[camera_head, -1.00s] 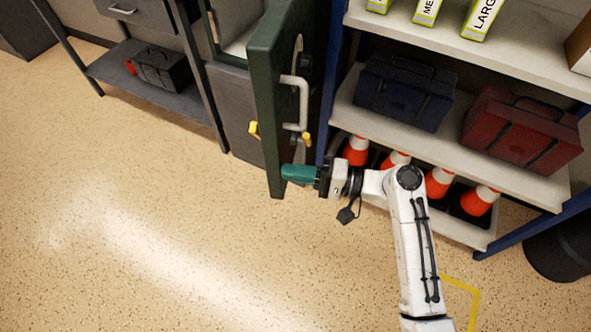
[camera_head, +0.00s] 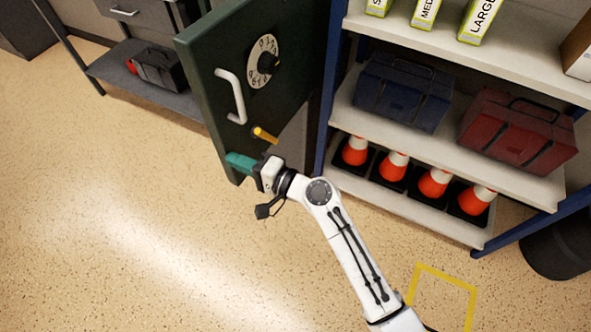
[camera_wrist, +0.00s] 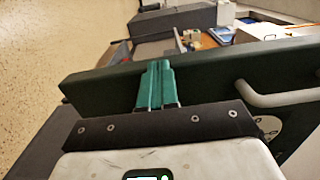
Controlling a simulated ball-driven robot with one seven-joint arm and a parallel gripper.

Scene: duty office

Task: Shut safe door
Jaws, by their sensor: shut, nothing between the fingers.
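The dark green safe door (camera_head: 222,52) stands partly open, with its outer face turned toward me. It carries a numbered dial (camera_head: 264,62), a pale handle (camera_head: 233,97) and a yellow key-like piece (camera_head: 265,135). My gripper (camera_head: 240,162) is shut and empty, with its teal fingers at the door's lower part, below the handle. In the wrist view the fingers (camera_wrist: 155,86) lie against or over the door (camera_wrist: 95,92); exact contact cannot be told. The handle (camera_wrist: 272,97) is to their right. The door hides most of the safe's body and its opening.
A blue-framed shelf on the right holds a blue toolbox (camera_head: 403,92), a red toolbox (camera_head: 518,130) and several orange cones (camera_head: 394,166). A grey workbench with a black case (camera_head: 160,68) stands at the left. The speckled floor (camera_head: 120,220) in front is clear.

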